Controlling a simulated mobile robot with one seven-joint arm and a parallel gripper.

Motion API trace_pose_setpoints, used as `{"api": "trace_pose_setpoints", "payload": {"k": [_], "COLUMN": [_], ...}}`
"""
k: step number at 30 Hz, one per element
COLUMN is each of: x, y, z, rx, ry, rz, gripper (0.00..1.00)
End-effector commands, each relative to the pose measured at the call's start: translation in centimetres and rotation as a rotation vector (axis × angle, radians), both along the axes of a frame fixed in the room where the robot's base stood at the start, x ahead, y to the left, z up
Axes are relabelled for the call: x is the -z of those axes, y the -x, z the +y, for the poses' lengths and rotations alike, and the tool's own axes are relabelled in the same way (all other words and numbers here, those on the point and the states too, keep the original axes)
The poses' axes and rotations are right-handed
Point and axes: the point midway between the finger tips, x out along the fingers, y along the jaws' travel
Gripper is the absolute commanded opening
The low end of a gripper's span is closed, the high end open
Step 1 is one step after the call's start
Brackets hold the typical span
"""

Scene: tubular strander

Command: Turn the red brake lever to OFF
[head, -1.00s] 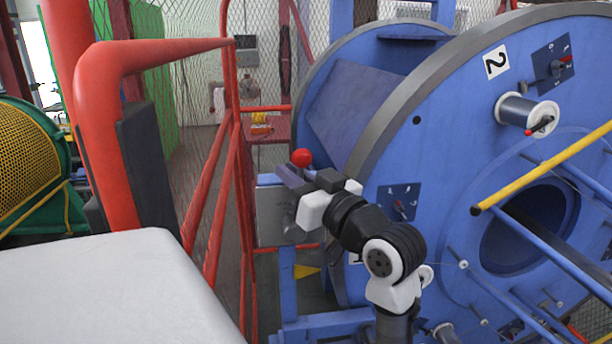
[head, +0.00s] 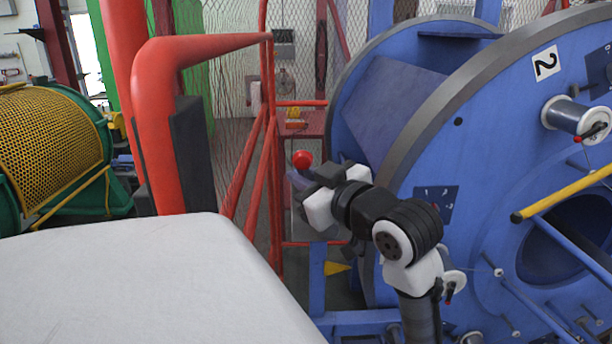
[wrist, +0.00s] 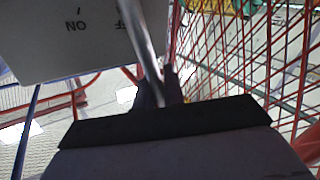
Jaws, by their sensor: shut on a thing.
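The brake lever has a red ball knob (head: 302,159) in the head view, just above my gripper (head: 308,179). In the wrist view its metal shaft (wrist: 146,45) runs down between my two dark fingers (wrist: 160,88), which are shut on it. A light label plate (wrist: 50,45) lies behind the shaft with upside-down lettering. "ON" and a short mark show at its left; "FF" shows right beside the shaft, which seems to cover the rest of that word. In the head view, my gripper hides most of the lever and its box.
The big blue strander drum (head: 440,150) stands close to the right of my arm. A red rail frame (head: 268,130) with wire mesh stands left of the lever. A yellow guard (head: 50,140) is at far left.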

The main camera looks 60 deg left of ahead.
Motion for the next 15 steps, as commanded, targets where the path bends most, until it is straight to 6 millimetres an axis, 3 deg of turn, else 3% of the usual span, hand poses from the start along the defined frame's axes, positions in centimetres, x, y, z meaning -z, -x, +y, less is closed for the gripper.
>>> {"api": "trace_pose_setpoints", "payload": {"k": [6, 7, 11, 15], "x": [0.0, 0.0, -0.02, -0.02], "y": [0.03, 0.03, 0.0, -0.01], "z": [-0.01, -0.01, -0.02, -0.02], "rx": [-0.001, -0.001, 0.0, 0.0], "ry": [-0.001, -0.001, -0.002, -0.002], "rz": [0.0, 0.001, 0.001, 0.001], "gripper": [0.0, 0.13, 0.3, 0.32]}}
